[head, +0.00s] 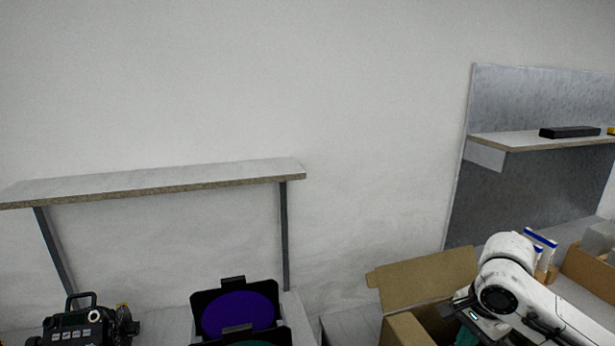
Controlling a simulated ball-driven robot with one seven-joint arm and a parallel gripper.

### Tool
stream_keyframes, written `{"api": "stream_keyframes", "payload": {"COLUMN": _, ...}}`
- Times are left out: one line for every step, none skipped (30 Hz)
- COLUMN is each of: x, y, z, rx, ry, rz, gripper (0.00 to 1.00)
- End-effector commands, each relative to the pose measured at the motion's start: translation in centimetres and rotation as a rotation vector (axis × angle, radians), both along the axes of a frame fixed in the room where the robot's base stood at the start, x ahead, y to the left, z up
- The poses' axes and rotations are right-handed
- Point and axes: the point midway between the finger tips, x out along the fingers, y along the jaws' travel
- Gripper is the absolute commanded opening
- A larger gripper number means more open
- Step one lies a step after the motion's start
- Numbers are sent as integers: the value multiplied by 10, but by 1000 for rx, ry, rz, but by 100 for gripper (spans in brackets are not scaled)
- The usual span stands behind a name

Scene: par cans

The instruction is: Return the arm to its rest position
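My white arm (508,268) reaches in from the lower right corner of the head view. Its bent joint is over the right side of an open cardboard box (425,279). My gripper is not seen; the arm's lower end goes out of sight at the bottom edge, near the box. Something teal shows below the arm, and I cannot tell what it is.
A wall shelf (160,186) on dark brackets is at left. Below it are a black device (82,328) and a black frame with a purple disc (238,313). A right shelf (550,140) holds a black box (569,132). More cartons (590,268) stand at far right.

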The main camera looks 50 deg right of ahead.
Motion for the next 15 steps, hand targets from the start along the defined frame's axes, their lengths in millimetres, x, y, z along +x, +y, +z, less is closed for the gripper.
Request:
{"api": "stream_keyframes", "payload": {"x": 11, "y": 3, "z": 3, "rx": -7, "ry": -21, "rz": 30, "gripper": 0}}
{"api": "stream_keyframes", "payload": {"x": 18, "y": 4, "z": 5, "rx": -12, "ry": -35, "rz": 46, "gripper": 0}}
{"api": "stream_keyframes", "payload": {"x": 27, "y": 6, "z": 8, "rx": -19, "ry": -54, "rz": 73, "gripper": 0}}
{"api": "stream_keyframes", "payload": {"x": 34, "y": 7, "z": 11, "rx": -24, "ry": -68, "rz": 93, "gripper": 0}}
{"api": "stream_keyframes", "payload": {"x": 42, "y": 9, "z": 13, "rx": -31, "ry": -85, "rz": 116, "gripper": 0}}
{"api": "stream_keyframes", "payload": {"x": 53, "y": 12, "z": 17, "rx": -39, "ry": -107, "rz": 145, "gripper": 0}}
{"api": "stream_keyframes", "payload": {"x": 61, "y": 14, "z": 20, "rx": -46, "ry": -124, "rz": 168, "gripper": 0}}
{"api": "stream_keyframes", "payload": {"x": 69, "y": 18, "z": 23, "rx": -53, "ry": -142, "rz": 194, "gripper": 0}}
{"api": "stream_keyframes", "payload": {"x": 81, "y": 21, "z": 28, "rx": -63, "ry": -168, "rz": 227, "gripper": 0}}
{"api": "stream_keyframes", "payload": {"x": 90, "y": 25, "z": 31, "rx": -70, "ry": -188, "rz": 256, "gripper": 0}}
{"api": "stream_keyframes", "payload": {"x": 100, "y": 29, "z": 35, "rx": -79, "ry": -211, "rz": 286, "gripper": 0}}
{"api": "stream_keyframes", "payload": {"x": 114, "y": 35, "z": 40, "rx": -91, "ry": -244, "rz": 328, "gripper": 0}}
{"api": "stream_keyframes", "payload": {"x": 125, "y": 41, "z": 45, "rx": -99, "ry": -270, "rz": 363, "gripper": 0}}
{"api": "stream_keyframes", "payload": {"x": 137, "y": 48, "z": 49, "rx": -110, "ry": -299, "rz": 399, "gripper": 0}}
{"api": "stream_keyframes", "payload": {"x": 153, "y": 58, "z": 56, "rx": -124, "ry": -340, "rz": 451, "gripper": 0}}
